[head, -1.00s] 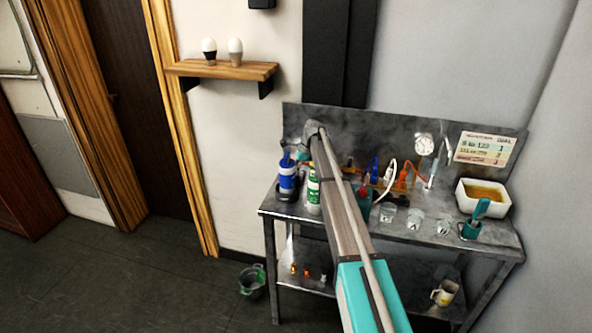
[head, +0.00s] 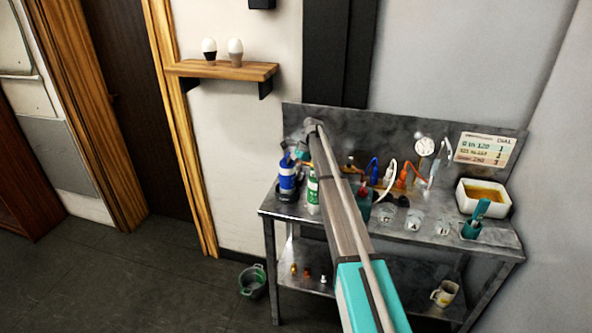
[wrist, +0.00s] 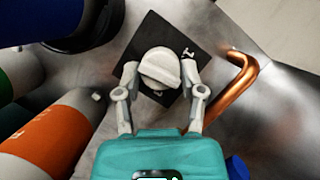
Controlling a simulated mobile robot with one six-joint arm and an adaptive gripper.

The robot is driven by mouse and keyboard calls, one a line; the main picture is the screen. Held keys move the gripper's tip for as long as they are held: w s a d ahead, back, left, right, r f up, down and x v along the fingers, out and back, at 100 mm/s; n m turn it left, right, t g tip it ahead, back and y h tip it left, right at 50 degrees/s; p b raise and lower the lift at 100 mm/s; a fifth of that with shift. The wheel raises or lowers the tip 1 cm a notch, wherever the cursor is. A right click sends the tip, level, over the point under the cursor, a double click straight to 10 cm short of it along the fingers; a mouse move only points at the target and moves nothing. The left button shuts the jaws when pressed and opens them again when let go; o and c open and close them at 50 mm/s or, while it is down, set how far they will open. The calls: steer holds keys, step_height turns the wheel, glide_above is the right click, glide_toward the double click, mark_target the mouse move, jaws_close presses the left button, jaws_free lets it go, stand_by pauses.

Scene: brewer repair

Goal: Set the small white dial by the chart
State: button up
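The small white dial (wrist: 160,66) has a raised ridge and sits on a black square plate (wrist: 150,38) in the wrist view. My gripper (wrist: 160,74) has one finger on each side of the dial, very close to its edges; whether the fingers press on it is unclear. In the head view my arm hides the dial, and the teal of my gripper partly shows at the bench's left end. The chart (head: 486,149) is on the back panel at right, headed DIAL; its first row reads 0 to 120, 1, and the lower rows are blurred. A round white gauge (head: 424,147) is left of it.
A copper pipe (wrist: 238,88) bends close right of my gripper. A blue-and-white bottle (head: 288,178) and a green-and-white bottle (head: 313,190) stand at the bench's left. Several clear cups and a white basin (head: 483,196) are at right.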

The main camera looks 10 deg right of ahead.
steer(key=o, duration=0.5)
steer(key=shift+m, duration=0.4)
steer(key=m+t, duration=0.1)
steer(key=m, duration=0.2)
steer(key=m+t, duration=0.1)
steer(key=m, duration=0.1)
steer(key=shift+s+m+t, duration=0.2)
steer(key=shift+m+t, duration=0.1)
steer(key=shift+m, duration=0.1)
steer(key=m+t, duration=0.1)
steer(key=m, duration=0.2)
steer(key=m+t+h, duration=0.1)
steer(key=m, duration=0.2)
steer(key=shift+s+a+m+h, duration=0.1)
steer(key=shift+a+m+h, duration=0.05)
steer(key=shift+m+h, duration=0.2)
steer(key=shift+r+p, duration=0.3)
steer(key=p+v, duration=1.2)
steer(key=v, duration=0.1)
steer(key=shift+s+a+f+n+g+h+p, duration=0.1)
steer(key=shift+s+a+n+g+h+p, duration=0.15)
steer(key=shift+s+n, duration=2.85)
steer(key=shift+s+a+r+n+g+h+p, duration=0.2)
steer(key=shift+s+n, duration=1.25)
steer(key=shift+s, duration=3.2)
steer(key=shift+s+a+f+n+g+h, duration=0.15)
steer(key=shift+s+a+n+g, duration=0.25)
steer(key=shift+s+n, duration=2.7)
